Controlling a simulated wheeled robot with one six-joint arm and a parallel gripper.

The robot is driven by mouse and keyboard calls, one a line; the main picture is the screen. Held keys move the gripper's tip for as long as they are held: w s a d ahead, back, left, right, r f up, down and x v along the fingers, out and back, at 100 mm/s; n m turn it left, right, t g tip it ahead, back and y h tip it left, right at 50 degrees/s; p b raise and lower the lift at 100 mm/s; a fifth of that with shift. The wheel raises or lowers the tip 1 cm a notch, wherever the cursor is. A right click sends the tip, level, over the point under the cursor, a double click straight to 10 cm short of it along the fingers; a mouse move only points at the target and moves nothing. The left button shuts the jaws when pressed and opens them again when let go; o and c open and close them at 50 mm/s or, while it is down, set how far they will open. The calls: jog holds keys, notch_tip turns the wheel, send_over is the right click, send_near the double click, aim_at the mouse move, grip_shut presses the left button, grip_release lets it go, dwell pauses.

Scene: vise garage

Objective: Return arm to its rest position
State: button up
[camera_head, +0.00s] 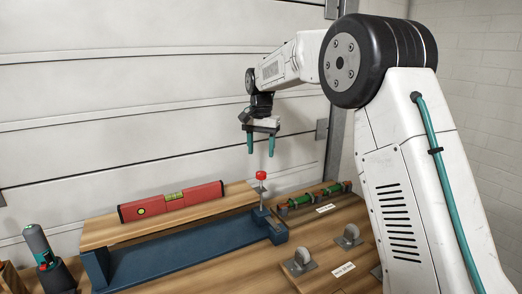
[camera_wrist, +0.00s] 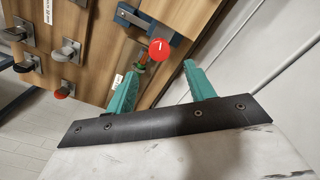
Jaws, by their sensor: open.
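My gripper (camera_head: 261,144) hangs from my raised arm, with its two teal fingers pointing down and apart. Nothing is between the fingers. In the head view it is above a red knob (camera_head: 261,175) on a thin upright stem at the right end of the blue vise (camera_head: 190,250). In the wrist view the gripper (camera_wrist: 160,82) shows both teal fingers spread, with the red knob (camera_wrist: 159,49) beyond them and apart from them.
A red spirit level (camera_head: 172,201) lies on a wooden board above the vise. A dark holder with a grey-green tool (camera_head: 40,243) stands at left. Green items (camera_head: 315,197) and metal knobs (camera_head: 299,261) are on the wood at right. A white panelled wall (camera_head: 130,130) is behind.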

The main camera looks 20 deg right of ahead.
jog(key=shift+f+n, duration=0.1)
jog(key=shift+n, duration=0.3)
jog(key=s+d+n, duration=0.1)
jog(key=s+n, duration=0.2)
jog(key=s, duration=2.1)
jog(key=s+d+n+t, duration=0.1)
jog(key=s+d+n, duration=0.1)
jog(key=s, duration=2.2)
jog(key=shift+f+n, duration=0.25)
jog(key=shift+n, duration=0.65)
jog(key=shift+d, duration=0.1)
